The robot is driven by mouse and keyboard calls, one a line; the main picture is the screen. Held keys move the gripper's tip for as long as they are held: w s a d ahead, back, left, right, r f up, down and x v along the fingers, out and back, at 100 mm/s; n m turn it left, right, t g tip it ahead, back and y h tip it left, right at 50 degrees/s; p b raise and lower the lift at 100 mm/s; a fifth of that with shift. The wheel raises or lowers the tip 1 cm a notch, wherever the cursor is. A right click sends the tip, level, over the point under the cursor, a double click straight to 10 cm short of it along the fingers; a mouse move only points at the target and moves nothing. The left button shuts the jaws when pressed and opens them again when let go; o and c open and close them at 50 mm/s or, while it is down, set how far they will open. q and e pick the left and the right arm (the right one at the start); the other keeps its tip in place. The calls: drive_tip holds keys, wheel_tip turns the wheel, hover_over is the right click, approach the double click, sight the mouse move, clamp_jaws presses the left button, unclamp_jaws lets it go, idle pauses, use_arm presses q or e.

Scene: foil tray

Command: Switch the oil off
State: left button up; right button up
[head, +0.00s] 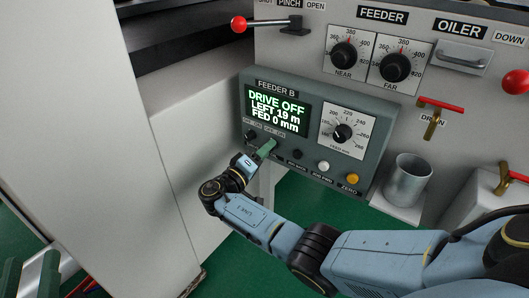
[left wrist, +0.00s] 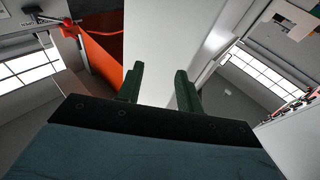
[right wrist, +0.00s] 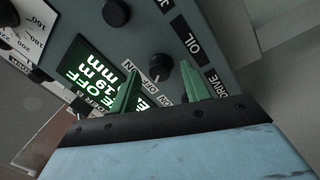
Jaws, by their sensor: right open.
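The oil switch is a small black knob (right wrist: 163,66) with OFF and ON marks, beside the OIL label (right wrist: 195,45) in the right wrist view. My right gripper (right wrist: 160,88) is open, its green fingers pointing at the panel on either side of the knob's near side. Whether they touch it, and its exact setting, I cannot tell. In the head view the right gripper (head: 265,151) covers this switch at the lower left of the Feeder B panel (head: 315,88). My left gripper (left wrist: 157,90) is open and empty in the left wrist view.
The drive switch (head: 250,134) is just left of my right gripper. A black button (head: 297,154), a white button (head: 323,166) and a yellow button (head: 352,179) lie to the right. The display (head: 277,108) reads DRIVE OFF. A metal cup (head: 408,181) stands further right.

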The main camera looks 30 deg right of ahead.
use_arm(q)
drive_tip(key=f+g, duration=0.1)
drive_tip(key=f+g+y, duration=0.1)
drive_tip(key=f, duration=0.1)
drive_tip(key=shift+w+a+f+p, duration=0.2)
drive_tip(key=shift+f+p, duration=0.05)
drive_tip(key=shift+p, duration=0.15)
use_arm(e)
drive_tip(key=v, duration=1.3)
drive_tip(key=shift+a, duration=0.2)
drive_tip(key=shift+r, duration=0.1)
